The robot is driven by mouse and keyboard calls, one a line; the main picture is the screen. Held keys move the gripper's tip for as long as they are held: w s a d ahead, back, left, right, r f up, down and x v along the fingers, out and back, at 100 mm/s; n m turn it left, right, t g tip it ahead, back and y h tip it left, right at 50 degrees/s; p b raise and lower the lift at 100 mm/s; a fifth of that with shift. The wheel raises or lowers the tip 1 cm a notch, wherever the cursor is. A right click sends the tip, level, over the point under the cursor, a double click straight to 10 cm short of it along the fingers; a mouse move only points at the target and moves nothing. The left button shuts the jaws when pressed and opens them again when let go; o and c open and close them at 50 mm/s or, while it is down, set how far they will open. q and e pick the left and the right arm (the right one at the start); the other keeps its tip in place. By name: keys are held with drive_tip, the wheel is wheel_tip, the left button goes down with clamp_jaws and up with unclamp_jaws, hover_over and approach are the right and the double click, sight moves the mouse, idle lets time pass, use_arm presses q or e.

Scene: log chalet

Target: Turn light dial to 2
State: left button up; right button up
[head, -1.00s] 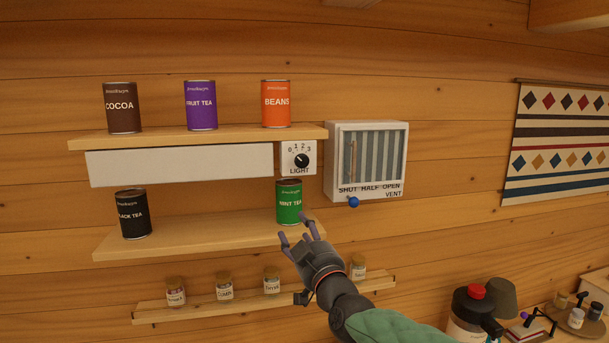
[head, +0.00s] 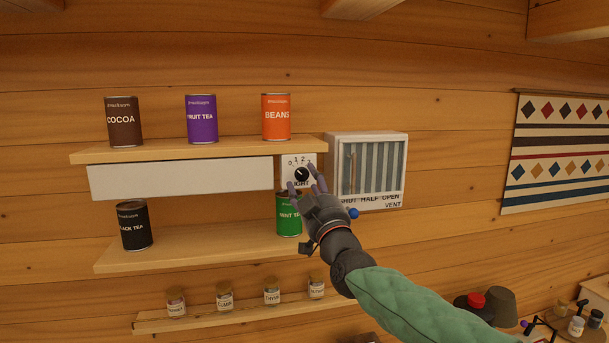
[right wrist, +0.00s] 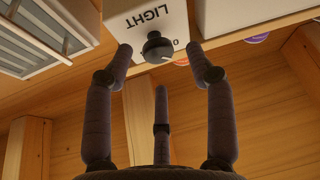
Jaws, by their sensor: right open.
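The light dial (head: 302,174) is a round black knob on a small white panel marked LIGHT, under the right end of the upper shelf. Its numbers 0 to 3 run over the top, partly unreadable now. In the right wrist view the knob (right wrist: 157,47) appears upside down with a pale pointer mark; its exact setting is unclear. My right gripper (head: 304,186) is just in front of the panel, open. In the right wrist view its fingers (right wrist: 159,52) are spread on either side of the knob, with a gap. My left gripper is not in view.
A white vent box (head: 396,202) with a blue knob (head: 353,213) is close right of the dial. A green mint tea can (head: 287,222) stands just below, partly behind my gripper. The upper shelf (head: 180,151) holds several cans. A spice shelf (head: 200,320) is lower down.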

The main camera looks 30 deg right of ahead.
sight(301, 173)
drive_tip(key=shift+x, duration=1.2)
drive_tip(key=shift+d, duration=0.1)
drive_tip(key=c, duration=1.1)
